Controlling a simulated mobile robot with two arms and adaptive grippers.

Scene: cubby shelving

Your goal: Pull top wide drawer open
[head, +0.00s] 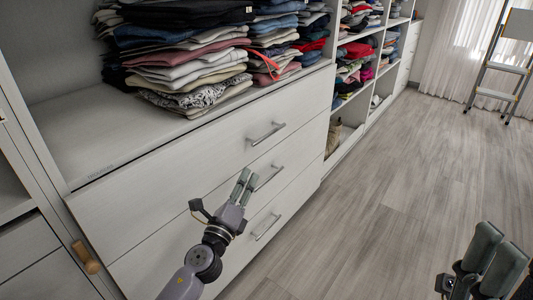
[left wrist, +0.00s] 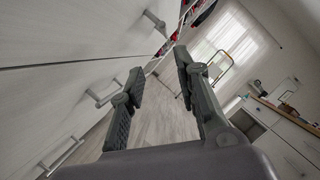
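The top wide drawer (head: 190,150) is a pale front under the clothes shelf, flush with the unit. My left gripper (head: 243,182) is in front of the drawers, below the top handle and overlapping the left side of the middle handle (head: 269,177). In the left wrist view its fingers (left wrist: 158,82) are spread with nothing between them.
A lower drawer handle (head: 266,226) sits beneath the other two. Folded clothes (head: 190,60) are stacked on the shelf above. The wood floor (head: 400,170) to the right is clear, with a ladder (head: 500,65) far back.

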